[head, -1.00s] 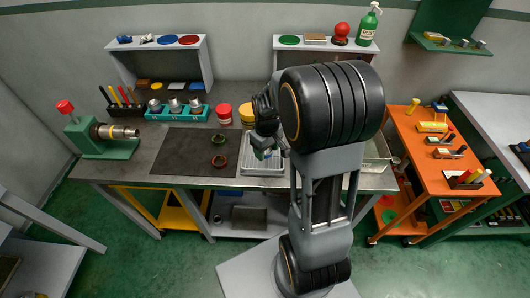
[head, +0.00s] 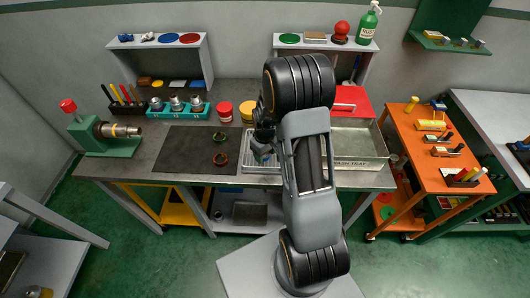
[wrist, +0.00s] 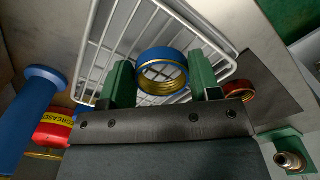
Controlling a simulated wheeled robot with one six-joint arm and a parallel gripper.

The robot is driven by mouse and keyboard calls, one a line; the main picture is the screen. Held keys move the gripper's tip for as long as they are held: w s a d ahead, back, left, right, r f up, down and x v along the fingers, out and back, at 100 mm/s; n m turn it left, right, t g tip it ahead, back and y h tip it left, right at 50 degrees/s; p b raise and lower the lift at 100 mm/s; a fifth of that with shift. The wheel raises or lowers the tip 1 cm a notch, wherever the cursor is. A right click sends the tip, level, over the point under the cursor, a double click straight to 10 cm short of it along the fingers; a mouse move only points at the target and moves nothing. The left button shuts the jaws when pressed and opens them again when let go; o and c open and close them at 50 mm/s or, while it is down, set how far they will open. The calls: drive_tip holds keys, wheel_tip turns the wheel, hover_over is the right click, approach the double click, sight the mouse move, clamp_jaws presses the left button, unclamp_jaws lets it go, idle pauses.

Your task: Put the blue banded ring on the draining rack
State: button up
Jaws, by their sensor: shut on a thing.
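The blue banded ring (wrist: 161,54), blue with brass-coloured threaded edges, sits between the green fingers of my gripper (wrist: 162,72) in the wrist view. My gripper is shut on it. The white wire draining rack (wrist: 97,50) shows behind the ring in that view, and the ring overlaps it in the picture. I cannot tell how high the ring is above the wires. In the head view the rack (head: 248,166) stands on the bench, partly covered by my arm. My gripper (head: 262,152) is at the rack there, and the ring is not clearly visible.
A green ring (head: 220,137) and a reddish-brown ring (head: 220,159) lie on the dark mat (head: 180,150) left of the rack. A metal wash tray (head: 358,161) stands right of my arm. Red and yellow tins (head: 224,110) stand behind. A green vise (head: 108,145) is at the left.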

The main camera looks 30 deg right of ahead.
drive_tip(key=shift+f, duration=0.1)
drive_tip(key=shift+f, duration=0.15)
drive_tip(key=o, duration=1)
wheel_tip(320, 180, up, 12)
drive_tip(key=b, duration=0.2)
drive_tip(key=shift+s+a+r+m+t, duration=0.65)
drive_tip(key=shift+s+a+r, duration=1)
drive_tip(key=shift+s, duration=0.85)
drive_tip(key=shift+s+a+r+m+t, duration=0.4)
drive_tip(key=shift+s+a+r+t, duration=0.5)
drive_tip(key=shift+s+a+r, duration=1.2)
drive_tip(key=shift+s+a+r+m+t, duration=0.55)
drive_tip(key=shift+s+a+r+t, duration=0.6)
drive_tip(key=shift+s, duration=1.8)
